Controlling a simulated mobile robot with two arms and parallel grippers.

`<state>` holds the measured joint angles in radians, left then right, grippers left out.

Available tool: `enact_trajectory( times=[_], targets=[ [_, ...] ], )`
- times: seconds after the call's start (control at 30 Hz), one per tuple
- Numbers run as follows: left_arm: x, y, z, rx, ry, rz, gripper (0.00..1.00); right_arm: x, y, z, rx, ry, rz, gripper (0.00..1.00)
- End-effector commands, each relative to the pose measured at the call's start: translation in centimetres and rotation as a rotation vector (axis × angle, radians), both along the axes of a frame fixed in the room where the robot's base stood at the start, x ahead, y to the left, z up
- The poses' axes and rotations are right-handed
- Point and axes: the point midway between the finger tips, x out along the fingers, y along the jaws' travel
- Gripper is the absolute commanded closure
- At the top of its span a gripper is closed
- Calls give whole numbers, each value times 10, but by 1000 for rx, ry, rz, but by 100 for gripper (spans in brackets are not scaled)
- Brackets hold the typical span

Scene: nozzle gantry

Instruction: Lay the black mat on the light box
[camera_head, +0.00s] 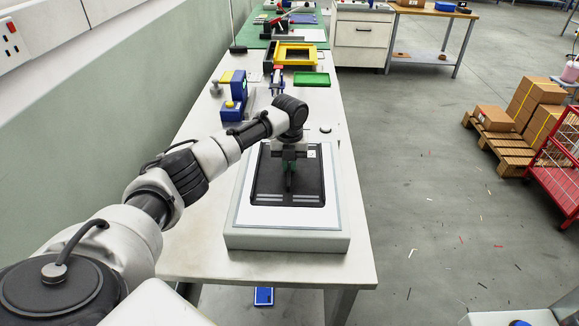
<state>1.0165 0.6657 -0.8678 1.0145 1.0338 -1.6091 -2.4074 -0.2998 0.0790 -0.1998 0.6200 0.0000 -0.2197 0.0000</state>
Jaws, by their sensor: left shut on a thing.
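The light box (242,217) is a pale grey box with a white top, near the front end of the long table. The black mat (268,187) is a dark rectangle with paler strips near its front edge. It appears within the outline of the white top, and some white shows around it. My left gripper (289,186) points down over the middle of the mat and is shut on it. The fingertips are small and dark against the mat, so I cannot tell whether the mat touches the box. My right gripper is out of view.
Behind the box on the table stand a blue device (236,100), a green tray (311,79) and a yellow frame (294,55). A wall runs along the left. Open floor lies to the right, with cardboard boxes (538,95) on a pallet and a red cart (560,155).

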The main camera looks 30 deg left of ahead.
Motion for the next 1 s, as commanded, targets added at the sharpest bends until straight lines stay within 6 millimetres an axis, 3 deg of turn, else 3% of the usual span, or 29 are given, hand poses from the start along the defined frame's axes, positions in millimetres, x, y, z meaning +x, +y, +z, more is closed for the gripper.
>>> enact_trajectory(
  times=[0.2, 0.53, 0.57, 0.7, 1.0],
  targets=[
    [0, -1, -19, -1, -3, -1, 100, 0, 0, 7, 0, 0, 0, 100],
    [0, -1, -23, -1, -3, 0, 100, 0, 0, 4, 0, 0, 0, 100],
    [0, 0, -24, 0, 0, 0, 88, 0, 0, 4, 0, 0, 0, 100],
    [0, 0, -23, 1, -1, 0, 67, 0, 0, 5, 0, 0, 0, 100],
    [0, 0, -21, 1, -1, 0, 64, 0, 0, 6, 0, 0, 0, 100]
  ],
)
